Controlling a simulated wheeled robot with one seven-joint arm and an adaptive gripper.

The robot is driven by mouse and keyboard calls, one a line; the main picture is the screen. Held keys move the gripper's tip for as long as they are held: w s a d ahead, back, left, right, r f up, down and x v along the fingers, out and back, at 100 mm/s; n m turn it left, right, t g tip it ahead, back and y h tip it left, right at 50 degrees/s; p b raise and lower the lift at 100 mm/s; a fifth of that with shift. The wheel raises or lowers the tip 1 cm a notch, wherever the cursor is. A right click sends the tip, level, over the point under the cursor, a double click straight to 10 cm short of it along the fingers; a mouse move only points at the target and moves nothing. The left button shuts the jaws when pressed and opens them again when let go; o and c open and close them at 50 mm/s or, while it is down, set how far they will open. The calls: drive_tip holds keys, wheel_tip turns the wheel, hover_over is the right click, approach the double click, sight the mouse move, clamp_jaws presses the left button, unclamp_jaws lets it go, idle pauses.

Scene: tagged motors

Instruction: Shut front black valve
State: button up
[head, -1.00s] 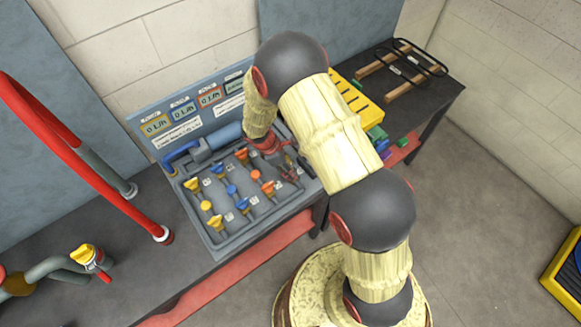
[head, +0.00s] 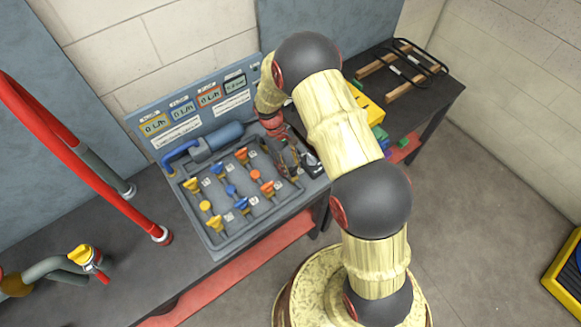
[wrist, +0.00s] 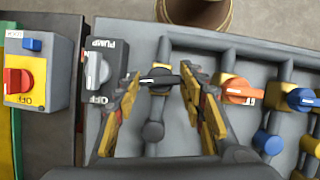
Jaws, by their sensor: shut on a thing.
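The front black valve (wrist: 158,79) shows in the wrist view as a black handle lying crosswise in the picture. It sits on the grey panel (wrist: 215,45). My gripper (wrist: 160,85) has its two yellow-and-grey fingers on either side of this handle, shut on its ends. In the head view my gripper (head: 290,160) is low over the right part of the panel, and it hides the black valve there. A dark round part (wrist: 153,131) lies behind the handle on the same line.
A grey pump knob (wrist: 96,70) stands close beside one finger. An orange valve (wrist: 240,90) is near the other, with a blue valve (wrist: 302,99) beyond. A yellow-grey box with a red switch (wrist: 18,80) is at the far left. Yellow valves (head: 193,185) stand across the panel.

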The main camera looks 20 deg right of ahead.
drive_tip(key=shift+m+y, duration=0.4)
drive_tip(key=shift+m, duration=0.6)
drive_tip(key=o, duration=1.2)
drive_tip(key=shift+c, duration=0.2)
drive_tip(key=shift+w, duration=0.1)
drive_tip(key=v, duration=1.2)
drive_tip(key=shift+w+f, duration=0.1)
